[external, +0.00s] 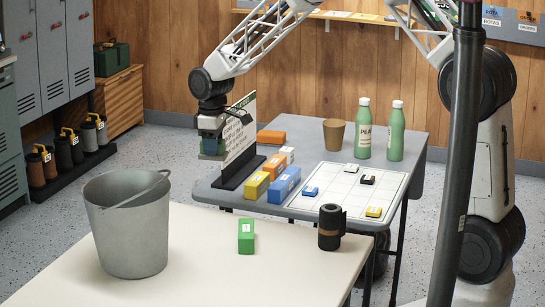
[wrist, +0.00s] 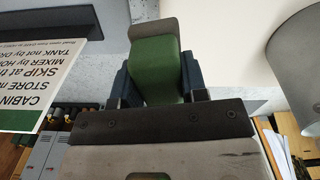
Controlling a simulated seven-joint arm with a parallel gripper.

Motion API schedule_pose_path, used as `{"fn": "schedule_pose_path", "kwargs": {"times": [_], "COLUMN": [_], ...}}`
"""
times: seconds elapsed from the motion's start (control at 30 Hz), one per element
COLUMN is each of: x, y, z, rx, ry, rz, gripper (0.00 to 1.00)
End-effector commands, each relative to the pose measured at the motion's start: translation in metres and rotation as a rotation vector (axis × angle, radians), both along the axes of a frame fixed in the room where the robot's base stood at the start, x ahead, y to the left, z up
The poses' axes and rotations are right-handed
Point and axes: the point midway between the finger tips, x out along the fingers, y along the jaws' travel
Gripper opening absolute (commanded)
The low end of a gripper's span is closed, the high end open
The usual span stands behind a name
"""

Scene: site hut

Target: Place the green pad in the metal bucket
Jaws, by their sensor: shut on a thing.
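My gripper (external: 212,148) is shut on the green pad. In the wrist view the green pad (wrist: 157,72) sits between the two dark fingers (wrist: 158,82), with a grey-brown end beyond them. In the external view only a little of the pad (external: 211,146) shows below the jaws. The gripper is in the air by the left end of the grey table, beside the sign. The grey metal bucket (external: 130,240) stands upright on the pale front table, lower and to the left of the gripper. The bucket (wrist: 297,65) also shows at the right of the wrist view.
A white sign (external: 239,128) on a dark base stands close right of my gripper. A green labelled box (external: 246,238) and a dark cylinder (external: 330,228) are on the pale table (external: 200,275). Coloured blocks, a cup and two green bottles occupy the grey table (external: 300,128).

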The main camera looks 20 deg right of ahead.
Motion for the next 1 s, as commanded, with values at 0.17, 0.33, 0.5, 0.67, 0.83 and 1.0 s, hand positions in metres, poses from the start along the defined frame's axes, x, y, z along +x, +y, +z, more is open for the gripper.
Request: {"fn": "schedule_pose_path", "kwargs": {"times": [0.17, 0.33, 0.5, 0.67, 0.83, 1.0], "x": [-0.029, -0.053, -0.074, -0.09, -0.107, -0.129], "y": [0.042, 0.08, 0.121, 0.163, 0.209, 0.254], "z": [0.015, 0.031, 0.051, 0.072, 0.091, 0.095], "rx": [0.001, 0.001, 0.001, 0.001, 0.0, 0.0], "ry": [-0.001, -0.001, -0.001, -0.002, -0.001, 0.0], "rz": [0.17, 0.332, 0.49, 0.638, 0.797, 0.96], "gripper": [0.13, 0.13, 0.13, 0.13, 0.13, 0.13]}}
